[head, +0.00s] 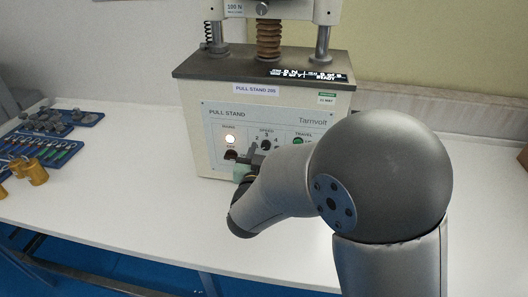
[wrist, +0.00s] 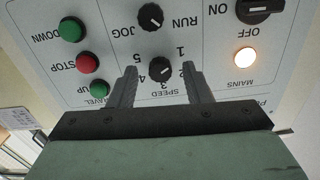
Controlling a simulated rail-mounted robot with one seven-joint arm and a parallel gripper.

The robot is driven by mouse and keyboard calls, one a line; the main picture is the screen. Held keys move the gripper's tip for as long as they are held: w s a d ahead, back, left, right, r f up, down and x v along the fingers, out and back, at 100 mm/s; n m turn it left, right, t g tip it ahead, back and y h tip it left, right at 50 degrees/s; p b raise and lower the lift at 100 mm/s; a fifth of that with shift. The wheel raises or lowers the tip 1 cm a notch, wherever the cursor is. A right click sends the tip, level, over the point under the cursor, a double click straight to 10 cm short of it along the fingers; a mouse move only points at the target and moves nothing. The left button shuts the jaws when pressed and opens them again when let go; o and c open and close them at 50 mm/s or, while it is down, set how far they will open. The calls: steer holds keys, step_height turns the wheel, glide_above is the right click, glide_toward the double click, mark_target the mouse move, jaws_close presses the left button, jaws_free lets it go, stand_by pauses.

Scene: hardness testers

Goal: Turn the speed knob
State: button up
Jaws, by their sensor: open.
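The speed knob (wrist: 160,70) is a small black round knob on the pull stand's front panel, ringed by the numbers 1 to 5. It shows upside down in the wrist view, and its dial setting is hard to read. In the head view the speed knob (head: 266,145) sits just beyond my gripper (head: 251,160). My gripper (wrist: 161,76) is open, with one fingertip at each side of the knob in the wrist view. I see gaps between the fingers and the knob. I cannot tell how far the tips are from the panel.
Near the knob are a RUN/JOG knob (wrist: 151,17), an ON/OFF switch (wrist: 260,8), a lit MAINS lamp (wrist: 245,57), and the DOWN (wrist: 71,29), STOP (wrist: 87,63) and UP (wrist: 99,88) buttons. A blue tool tray (head: 48,147) and brass weights (head: 35,172) lie at left.

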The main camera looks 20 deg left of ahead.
jaws_close()
steer(key=shift+f+b, duration=0.15)
steer(key=shift+b, duration=0.3)
steer(key=shift+f+m+b, duration=0.15)
steer(key=shift+m+b, duration=0.55)
steer(key=shift+b, duration=0.3)
steer(key=m+b, duration=0.3)
steer(key=b, duration=0.2)
steer(key=shift+f, duration=0.1)
steer(key=m+b, duration=0.3)
steer(key=b, duration=0.2)
steer(key=shift+m, duration=0.4)
steer(key=m+b, duration=0.1)
steer(key=b, duration=0.1)
steer(key=m+b, duration=0.2)
steer(key=shift+r, duration=0.3)
steer(key=shift+a+r+m, duration=0.1)
steer(key=shift+m, duration=0.3)
